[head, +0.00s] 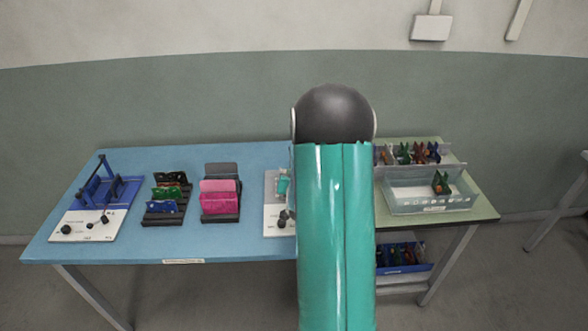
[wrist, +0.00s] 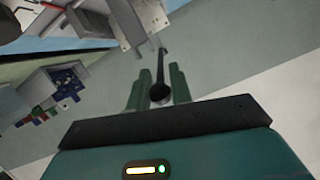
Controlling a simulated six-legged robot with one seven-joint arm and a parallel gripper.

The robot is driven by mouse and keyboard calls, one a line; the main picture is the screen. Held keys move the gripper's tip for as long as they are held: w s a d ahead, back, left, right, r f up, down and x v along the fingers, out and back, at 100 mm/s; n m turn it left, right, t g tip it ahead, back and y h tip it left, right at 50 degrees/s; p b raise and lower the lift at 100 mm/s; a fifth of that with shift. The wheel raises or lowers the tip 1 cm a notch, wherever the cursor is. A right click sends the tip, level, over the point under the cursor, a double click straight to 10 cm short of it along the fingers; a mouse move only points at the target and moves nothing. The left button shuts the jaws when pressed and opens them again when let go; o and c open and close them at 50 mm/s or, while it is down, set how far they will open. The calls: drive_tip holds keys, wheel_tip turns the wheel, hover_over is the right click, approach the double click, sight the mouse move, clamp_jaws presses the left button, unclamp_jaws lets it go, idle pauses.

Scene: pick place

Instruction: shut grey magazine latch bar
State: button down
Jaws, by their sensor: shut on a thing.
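In the wrist view my gripper (wrist: 160,84) has its two green fingers on either side of a dark bar with a round black knob (wrist: 160,92). The fingers are shut on the knob end of this latch bar. The bar runs up from the fingers to a grey metal fixture (wrist: 128,24), which looks like the magazine and is cut off by the top edge. In the head view my arm hides the gripper and most of a pale station (head: 277,221) on the blue table. I cannot tell there how the latch bar stands.
On the blue table (head: 140,247) stand a blue fixture (head: 125,193) at the left, a rack of green and blue pieces (head: 167,207) and a rack with pink pieces (head: 219,208). At the right, a clear bin (head: 410,201) stands on the green table end. A blue crate (head: 405,268) sits below.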

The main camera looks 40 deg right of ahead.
drive_tip(key=shift+f, duration=0.35)
drive_tip(key=c, duration=1.3)
unclamp_jaws()
drive_tip(key=shift+o, duration=0.2)
drive_tip(key=shift+r, duration=0.1)
